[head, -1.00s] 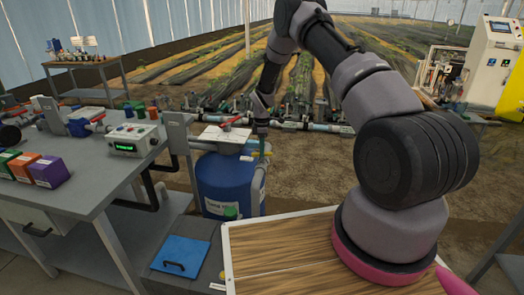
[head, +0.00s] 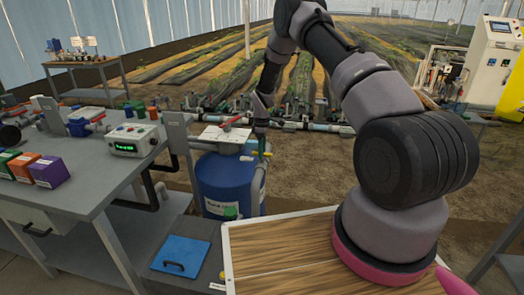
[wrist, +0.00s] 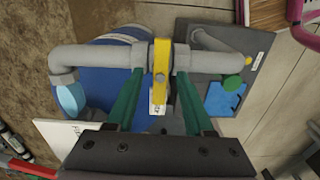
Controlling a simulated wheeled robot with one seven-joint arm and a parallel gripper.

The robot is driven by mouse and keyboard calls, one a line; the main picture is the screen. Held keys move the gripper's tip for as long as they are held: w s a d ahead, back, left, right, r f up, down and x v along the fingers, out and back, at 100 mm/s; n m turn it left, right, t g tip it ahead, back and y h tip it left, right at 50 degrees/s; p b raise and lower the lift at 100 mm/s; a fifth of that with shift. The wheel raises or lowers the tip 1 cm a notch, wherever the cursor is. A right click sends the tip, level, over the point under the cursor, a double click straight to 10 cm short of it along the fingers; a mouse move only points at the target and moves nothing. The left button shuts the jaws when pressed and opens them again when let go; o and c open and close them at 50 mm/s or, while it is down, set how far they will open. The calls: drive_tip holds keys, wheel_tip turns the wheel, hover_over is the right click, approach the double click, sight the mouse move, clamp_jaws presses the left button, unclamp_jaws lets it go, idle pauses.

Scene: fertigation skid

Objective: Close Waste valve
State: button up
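A yellow valve handle (wrist: 161,72) sits on a grey pipe (wrist: 95,56) in the wrist view, with a small white tag (wrist: 157,102) partly visible behind it. My gripper (wrist: 160,78) is open, its two green fingers on either side of the handle with a gap on each side. The tag's wording is too small to read, so I cannot confirm it is the Waste valve. In the head view my gripper (head: 262,142) points down beside the blue tank (head: 228,185), at the yellow handle (head: 264,154); the fingers are small there.
A red handle (head: 232,121) is above the tank's white top plate (head: 222,135). A grey bench (head: 90,195) with a control box (head: 132,139) stands at left. A blue panel (head: 180,254) lies low in front. Bare soil is open right of the tank.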

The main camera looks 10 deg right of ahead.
wheel_tip(320, 180, up, 11)
idle(0.5)
drive_tip(key=s+d+r+m+t, duration=0.2)
drive_tip(key=s+r+m, duration=0.35)
drive_tip(key=r, duration=0.95)
drive_tip(key=s+d+r+m+t, duration=0.1)
drive_tip(key=s+d+r+m, duration=0.15)
drive_tip(key=s+r, duration=1)
drive_tip(key=s+r+m+t, duration=0.1)
drive_tip(key=s+r+m, duration=0.2)
drive_tip(key=s, duration=0.4)
drive_tip(key=s+d+r+m+t+y, duration=0.1)
drive_tip(key=s+r+m, duration=0.2)
drive_tip(key=s, duration=0.4)
drive_tip(key=s+r+m+t+y, duration=0.1)
drive_tip(key=s+r+m+t, duration=0.1)
drive_tip(key=s+r, duration=0.3)
drive_tip(key=shift+s+d+m, duration=0.15)
drive_tip(key=shift+s+m, duration=0.55)
drive_tip(key=shift+s, duration=0.4)
drive_tip(key=shift+c, duration=0.2)
